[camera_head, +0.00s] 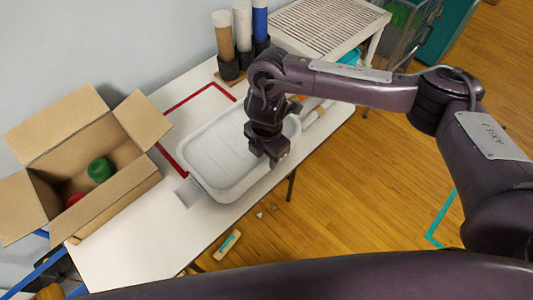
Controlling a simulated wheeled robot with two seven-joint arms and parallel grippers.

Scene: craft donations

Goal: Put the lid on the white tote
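The white tote (217,184) appears as a pale, rounded rectangular form with a raised rim, on the white table. Its top looks like a shallow recessed panel; I cannot tell whether this is a lid or the tote's own floor. No separate lid can be made out. My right gripper (272,158) points down over the right part of this form, close to its surface. Whether it touches is unclear, and its fingers are too dark and small to tell open from shut. My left gripper is not in view.
An open cardboard box (118,193) holds a green ball-like item (100,170) and a red one. Red tape marks the table (110,258). Upright coloured rolls (243,32) and a white slatted rack (318,28) stand behind. Small pieces lie on the wooden floor.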

